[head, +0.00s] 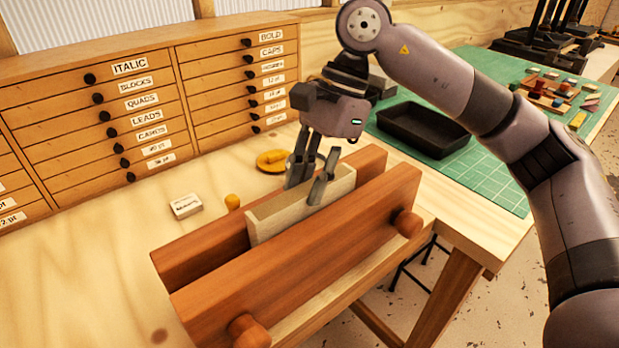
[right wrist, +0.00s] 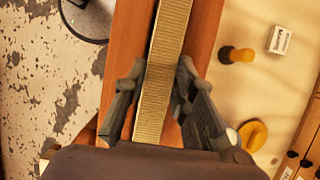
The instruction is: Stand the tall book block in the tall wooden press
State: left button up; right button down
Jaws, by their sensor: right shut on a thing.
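The book block (head: 268,224) is long and pale, with a ribbed top edge that shows in the right wrist view (right wrist: 168,40). It sits upright in the gap between the two reddish-brown boards of the wooden press (head: 300,252), its upper part standing above the front board. My right gripper (head: 308,188) points down and is shut on the block, one finger on each side; the fingers also flank it in the right wrist view (right wrist: 160,85). The block's lower part is hidden by the front board, so I cannot tell whether it touches the bottom. My left gripper is not in view.
A drawer cabinet (head: 150,105) stands behind. A black tray (head: 422,128) lies on a green cutting mat (head: 492,180) to the right. A small white box (head: 186,205), a yellow-handled tool (head: 232,202) and a yellow dish (head: 270,161) lie near the press. The left benchtop is clear.

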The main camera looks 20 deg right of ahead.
jog(key=shift+f+b, duration=0.5)
jog(key=shift+f, duration=0.05)
dwell(0.9)
jog(key=c, duration=1.2)
grip_release()
jog(key=shift+c, duration=0.2)
jog(key=shift+r+p, duration=2.4)
jog(key=shift+r, duration=1.15)
